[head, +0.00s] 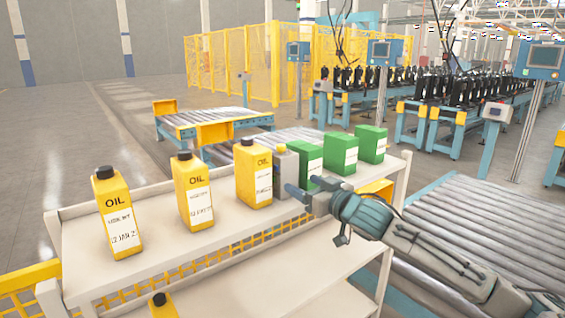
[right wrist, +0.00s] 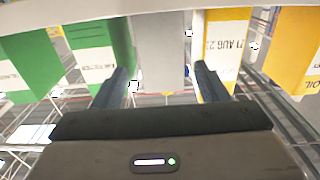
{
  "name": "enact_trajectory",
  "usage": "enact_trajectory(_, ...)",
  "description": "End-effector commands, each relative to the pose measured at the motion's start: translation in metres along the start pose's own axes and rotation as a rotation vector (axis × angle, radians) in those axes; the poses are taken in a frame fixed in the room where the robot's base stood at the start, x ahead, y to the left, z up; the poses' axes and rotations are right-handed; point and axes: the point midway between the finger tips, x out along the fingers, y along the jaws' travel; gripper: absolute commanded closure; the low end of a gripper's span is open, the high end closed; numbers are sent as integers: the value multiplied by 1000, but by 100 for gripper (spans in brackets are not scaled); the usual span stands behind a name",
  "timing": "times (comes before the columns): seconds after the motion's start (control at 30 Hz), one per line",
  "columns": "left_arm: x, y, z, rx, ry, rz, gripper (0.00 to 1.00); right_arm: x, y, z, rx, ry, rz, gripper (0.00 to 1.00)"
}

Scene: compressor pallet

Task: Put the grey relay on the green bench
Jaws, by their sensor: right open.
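The grey relay (head: 287,172) stands upright on the top shelf of a beige rack, between a yellow oil bottle and the green boxes. My right gripper (head: 297,190) is open in front of it, its arm coming in from the right and partly covering the scene behind. In the right wrist view the grey relay (right wrist: 160,52) lies in line with the gap between the two open fingers (right wrist: 158,85). I cannot tell whether the fingertips touch it. No green bench can be made out. My left gripper is not in view.
Yellow oil bottles (head: 119,215) stand left on the shelf (head: 155,258); one (head: 254,175) is close beside the relay. Several green boxes (head: 340,153) stand close on its right. A roller conveyor (head: 480,225) runs at the right. Open floor (head: 90,140) lies left behind the rack.

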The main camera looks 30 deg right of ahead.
Motion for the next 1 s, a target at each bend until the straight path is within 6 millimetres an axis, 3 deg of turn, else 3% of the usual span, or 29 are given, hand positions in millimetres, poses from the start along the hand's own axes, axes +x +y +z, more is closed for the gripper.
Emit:
enact_trajectory(0.3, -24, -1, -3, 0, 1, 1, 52, 23, 1, -2, 4, 1, 3, 33)
enact_trajectory(0.57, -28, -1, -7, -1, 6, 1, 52, 31, 0, -1, 3, 0, 1, 33)
enact_trajectory(1.0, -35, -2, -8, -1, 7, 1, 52, 75, -1, -3, 3, 0, 1, 33)
